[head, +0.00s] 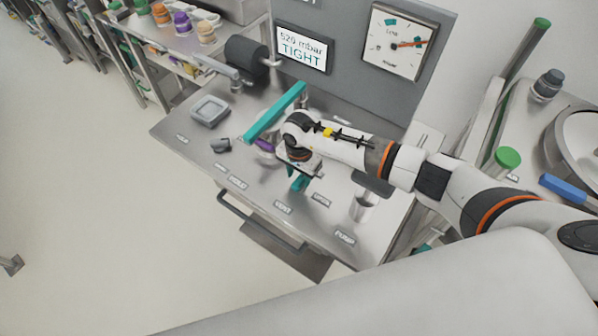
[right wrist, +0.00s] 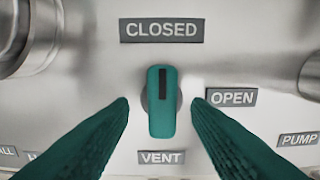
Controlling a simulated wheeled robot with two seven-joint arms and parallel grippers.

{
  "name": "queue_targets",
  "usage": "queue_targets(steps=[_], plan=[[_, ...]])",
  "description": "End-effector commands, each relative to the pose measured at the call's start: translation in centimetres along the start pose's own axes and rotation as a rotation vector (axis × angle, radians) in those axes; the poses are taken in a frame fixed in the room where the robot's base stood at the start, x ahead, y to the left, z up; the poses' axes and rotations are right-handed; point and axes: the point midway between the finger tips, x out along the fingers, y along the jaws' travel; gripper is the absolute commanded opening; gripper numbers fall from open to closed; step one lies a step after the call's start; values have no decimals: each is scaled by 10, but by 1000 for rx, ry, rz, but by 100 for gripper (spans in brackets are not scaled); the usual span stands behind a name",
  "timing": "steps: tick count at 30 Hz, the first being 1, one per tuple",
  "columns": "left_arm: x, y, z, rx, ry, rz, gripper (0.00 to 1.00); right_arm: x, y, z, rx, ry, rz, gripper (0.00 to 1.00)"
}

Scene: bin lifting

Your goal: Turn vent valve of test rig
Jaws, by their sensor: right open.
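The vent valve (right wrist: 162,118) shows in the right wrist view as a teal lever handle with a dark stripe, on a round base. It stands upright in the picture, its striped end toward the CLOSED label (right wrist: 161,30). The OPEN label (right wrist: 231,97) is to its right and the VENT label (right wrist: 161,157) below it. My right gripper (right wrist: 160,101) is open, one teal finger on each side of the handle, with gaps between. In the head view my right gripper (head: 300,182) is low over the test rig's panel (head: 250,190) and hides the valve. My left gripper is not in view.
A display (head: 302,48) reads 520 mbar TIGHT, beside a dial gauge (head: 397,42). A teal bar (head: 275,110) rises over the panel left of my right wrist. A grey square tray (head: 210,110) sits at the panel's left. A PUMP label (right wrist: 298,139) is at right.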

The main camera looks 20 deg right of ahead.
Motion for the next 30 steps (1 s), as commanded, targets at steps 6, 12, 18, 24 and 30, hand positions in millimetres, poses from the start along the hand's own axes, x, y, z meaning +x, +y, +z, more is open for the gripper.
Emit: queue_targets(steps=[6,12,18,24,30], plan=[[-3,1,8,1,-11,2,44,10,0,0,0,0,-1,44],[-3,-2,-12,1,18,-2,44,11,0,0,0,0,0,44],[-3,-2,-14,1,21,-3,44,10,0,0,0,0,0,14],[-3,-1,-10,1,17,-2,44,10,0,0,2,0,0,0],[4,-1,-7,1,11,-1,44,12,0,0,38,-1,1,0]])
